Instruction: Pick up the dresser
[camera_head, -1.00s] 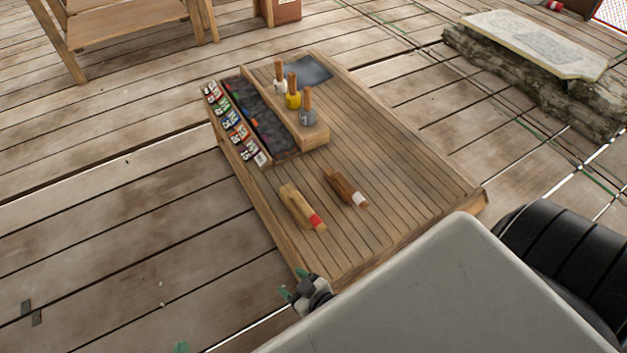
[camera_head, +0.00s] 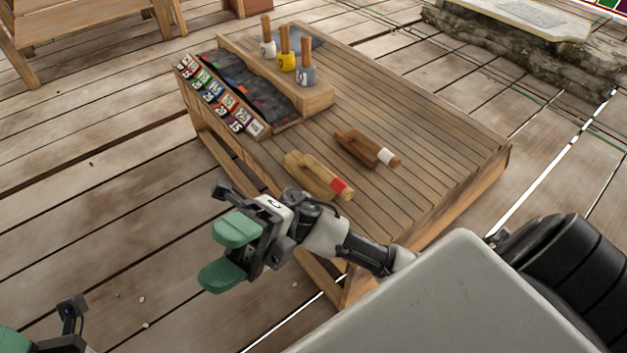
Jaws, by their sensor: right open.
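Two wooden hand tools lie on the slatted bench top (camera_head: 430,150). One is pale yellowish wood with a red band (camera_head: 315,178), nearer to me. The other is darker brown with a white band (camera_head: 365,149), further right. Which one is the dresser I cannot tell for sure. My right gripper (camera_head: 229,253) has green fingertips, spread apart and empty. It is in front of the bench's left side, left of and nearer than the red-banded tool, touching neither tool. My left gripper (camera_head: 30,338) shows only partly at the bottom left corner, so its jaw state is unclear.
A stone slab (camera_head: 530,22) lies back right. Floor on the left is open.

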